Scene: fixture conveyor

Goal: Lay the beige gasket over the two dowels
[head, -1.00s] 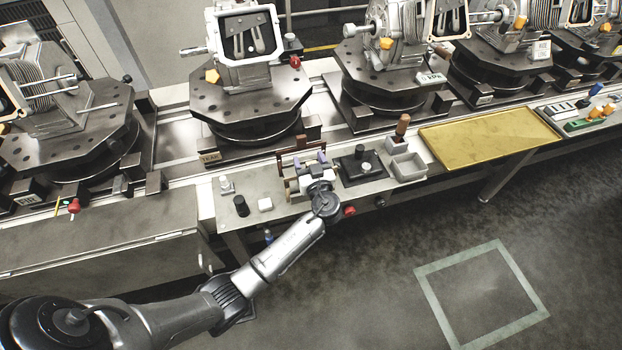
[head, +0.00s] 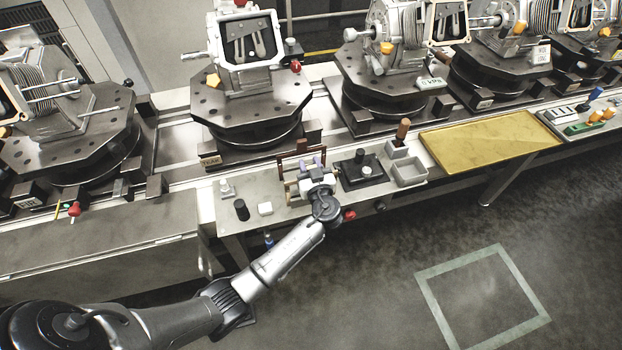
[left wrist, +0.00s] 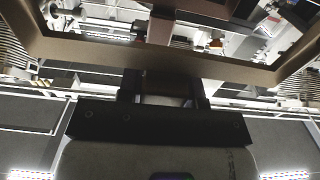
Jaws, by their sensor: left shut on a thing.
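My left gripper (head: 314,180) is over the bench, its arm coming in from the lower left. In the left wrist view the gripper (left wrist: 164,88) is shut on the beige gasket (left wrist: 90,52), a brownish, thin angular frame stretching across the picture. In the head view the gasket is hard to tell apart from the brown stand around the gripper. A housing with a pale rectangular open face (head: 248,38) stands on a turntable behind the bench. I cannot make out the two dowels clearly. My right gripper is not in view.
The brown stand (head: 301,148) rises close behind the gripper. A yellow tray (head: 490,138) lies clear.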

